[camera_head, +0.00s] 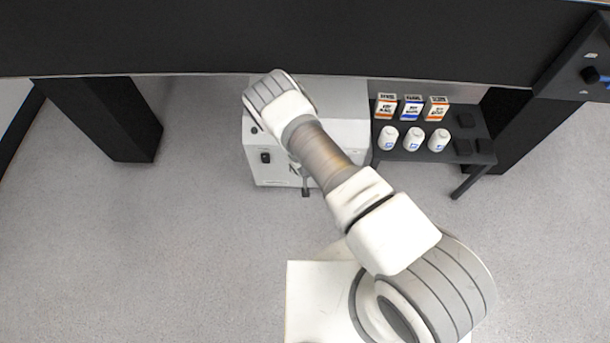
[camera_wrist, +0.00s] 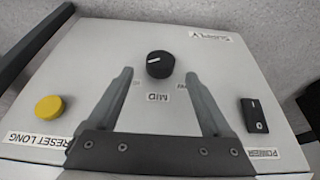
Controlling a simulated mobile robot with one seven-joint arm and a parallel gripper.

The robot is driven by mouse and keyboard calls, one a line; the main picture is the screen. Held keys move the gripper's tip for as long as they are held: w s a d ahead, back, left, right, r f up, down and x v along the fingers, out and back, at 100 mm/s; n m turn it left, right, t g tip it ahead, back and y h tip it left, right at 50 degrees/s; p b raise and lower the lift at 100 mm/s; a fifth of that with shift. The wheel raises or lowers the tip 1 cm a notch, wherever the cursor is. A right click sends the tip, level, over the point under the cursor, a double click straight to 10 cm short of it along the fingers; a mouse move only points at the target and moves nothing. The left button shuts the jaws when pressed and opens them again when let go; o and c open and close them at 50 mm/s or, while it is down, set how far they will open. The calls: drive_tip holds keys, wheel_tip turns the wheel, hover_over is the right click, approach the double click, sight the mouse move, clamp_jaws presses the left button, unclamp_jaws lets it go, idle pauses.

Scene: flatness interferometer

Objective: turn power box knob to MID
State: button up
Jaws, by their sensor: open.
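The power box (camera_head: 275,176) is a light grey cabinet on the floor under the dark bench, partly hidden by my arm in the head view. In the wrist view its panel has a round black knob (camera_wrist: 160,65) with a short white mark that lies toward the left of the picture. A MID label (camera_wrist: 157,97) sits below the knob, upside down. Other small labels beside it are partly covered by the fingers. My gripper (camera_wrist: 159,74) is open, with one finger on each side of the knob in the picture. I cannot tell whether either finger touches it.
The panel also has a yellow button (camera_wrist: 48,108) marked RESET LONG and a black rocker switch (camera_wrist: 254,116) marked POWER. A dark side table (camera_head: 466,150) with several small boxes and white bottles stands right of the power box. The floor (camera_head: 200,240) in front is clear.

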drive_tip(key=b+x, duration=0.1)
drive_tip(key=x, duration=0.4)
drive_tip(key=shift+f+b, duration=0.1)
drive_tip(key=shift+b, duration=0.25)
clamp_jaws()
